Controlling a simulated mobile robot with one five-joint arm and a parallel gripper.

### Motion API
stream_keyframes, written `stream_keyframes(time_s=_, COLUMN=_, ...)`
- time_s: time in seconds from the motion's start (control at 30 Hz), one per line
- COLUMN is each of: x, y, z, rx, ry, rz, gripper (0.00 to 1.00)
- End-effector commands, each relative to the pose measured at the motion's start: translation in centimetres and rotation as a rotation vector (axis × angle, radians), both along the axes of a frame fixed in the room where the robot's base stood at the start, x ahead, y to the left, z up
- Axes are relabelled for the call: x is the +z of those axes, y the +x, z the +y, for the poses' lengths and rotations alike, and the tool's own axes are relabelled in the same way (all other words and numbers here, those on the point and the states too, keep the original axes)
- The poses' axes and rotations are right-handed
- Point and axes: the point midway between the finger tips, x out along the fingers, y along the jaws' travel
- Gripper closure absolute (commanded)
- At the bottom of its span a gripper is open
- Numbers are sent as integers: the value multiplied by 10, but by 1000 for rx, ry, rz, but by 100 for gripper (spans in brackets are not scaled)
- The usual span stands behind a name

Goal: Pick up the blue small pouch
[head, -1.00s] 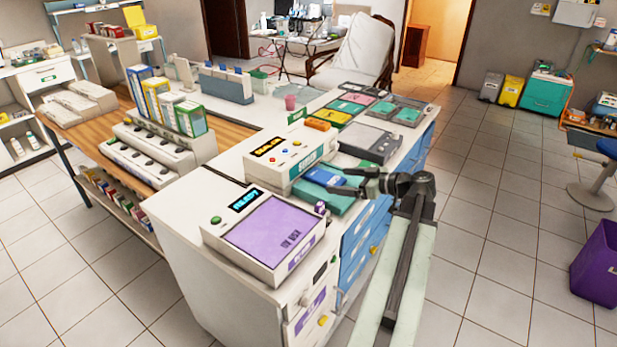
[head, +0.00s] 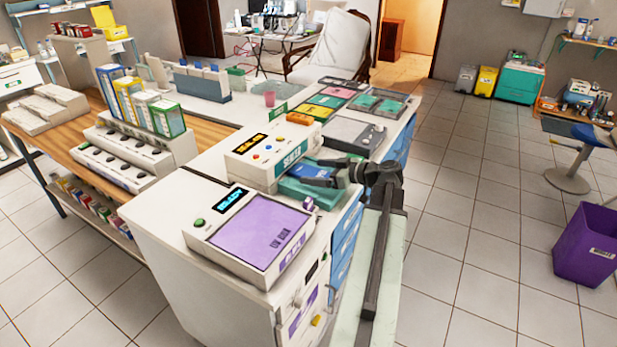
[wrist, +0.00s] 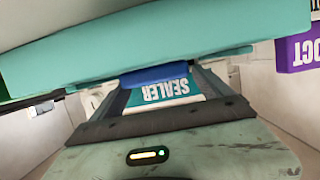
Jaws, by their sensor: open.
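The blue small pouch (head: 311,172) lies on a teal tray (head: 296,191) at the right side of the white counter, in front of the sealer (head: 270,160). My gripper (head: 326,172) reaches in from the right at the pouch, its fingers open. In the wrist view, a blue strip of the pouch (wrist: 154,75) shows between the fingers, below the teal tray's edge (wrist: 160,45). The white and teal SEALER label (wrist: 165,91) shows behind it. Whether the fingers touch the pouch cannot be told.
A purple-topped UV box (head: 255,235) stands at the counter's near end. A grey scale-like device (head: 350,135) and colored trays (head: 330,103) lie farther back. A purple bin (head: 588,245) stands on the floor at right. The tiled floor between counter and bin is clear.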

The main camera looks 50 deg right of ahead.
Motion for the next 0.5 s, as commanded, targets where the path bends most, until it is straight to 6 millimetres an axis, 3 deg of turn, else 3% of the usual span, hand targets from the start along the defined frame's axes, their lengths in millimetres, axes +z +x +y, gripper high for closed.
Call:
stream_keyframes(time_s=0.1, x=-7, y=16, z=4, rx=1, ry=-1, rz=0, gripper=11)
stream_keyframes(time_s=0.3, x=-6, y=17, z=4, rx=0, ry=0, rz=0, gripper=11)
stream_keyframes(time_s=0.5, x=-5, y=17, z=4, rx=1, ry=-1, rz=0, gripper=67)
